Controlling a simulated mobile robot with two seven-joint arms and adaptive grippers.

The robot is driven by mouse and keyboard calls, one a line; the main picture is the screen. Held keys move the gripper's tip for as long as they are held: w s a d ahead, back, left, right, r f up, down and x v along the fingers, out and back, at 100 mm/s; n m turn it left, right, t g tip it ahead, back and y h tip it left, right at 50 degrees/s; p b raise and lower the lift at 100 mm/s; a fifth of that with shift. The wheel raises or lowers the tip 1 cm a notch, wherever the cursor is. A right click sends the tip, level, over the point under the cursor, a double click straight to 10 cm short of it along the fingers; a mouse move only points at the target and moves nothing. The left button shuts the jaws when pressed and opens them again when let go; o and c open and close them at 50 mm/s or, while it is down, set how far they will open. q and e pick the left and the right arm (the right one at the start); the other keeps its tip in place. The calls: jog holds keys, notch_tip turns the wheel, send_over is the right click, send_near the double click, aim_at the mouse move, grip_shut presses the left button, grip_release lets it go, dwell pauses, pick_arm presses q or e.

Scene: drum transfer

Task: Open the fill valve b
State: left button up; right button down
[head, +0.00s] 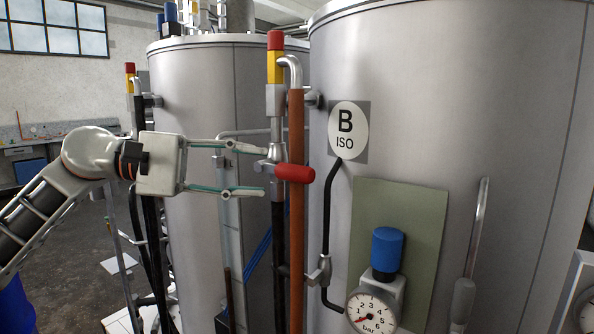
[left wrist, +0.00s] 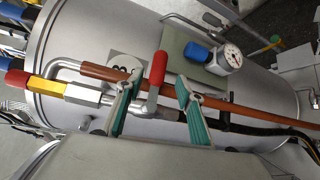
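The fill valve at tank B (head: 450,100) has a red handle (head: 295,173) on a silver body. The handle sticks out to the side, across the vertical pipe, in the head view. My left gripper (head: 264,171) is open, its two fingers one above the other, with the tips just left of the handle. In the left wrist view the red handle (left wrist: 157,68) shows between the spread fingers (left wrist: 156,84), with a gap on both sides. I cannot tell whether a finger touches the valve. My right gripper is not in view.
A brown vertical pipe (head: 296,235) runs close beside the valve, with a red and yellow fitting (head: 275,58) above. A blue knob (head: 387,249) and a pressure gauge (head: 371,311) sit on tank B's green panel (head: 424,225). Another tank (head: 190,100) stands behind my left gripper.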

aim_at(283, 171)
pick_arm(q)
jog(key=shift+w+r, duration=0.1)
jog(key=shift+d, duration=0.3)
jog(key=d, duration=0.2)
jog(key=d+p, duration=0.1)
jog(key=d, duration=0.2)
jog(key=shift+w+d+f, duration=0.35)
jog(key=shift+w+d, duration=0.05)
jog(key=shift+w+d+f+p, duration=0.15)
jog(key=shift+d+p, duration=0.15)
jog(key=shift+d, duration=0.2)
grip_shut()
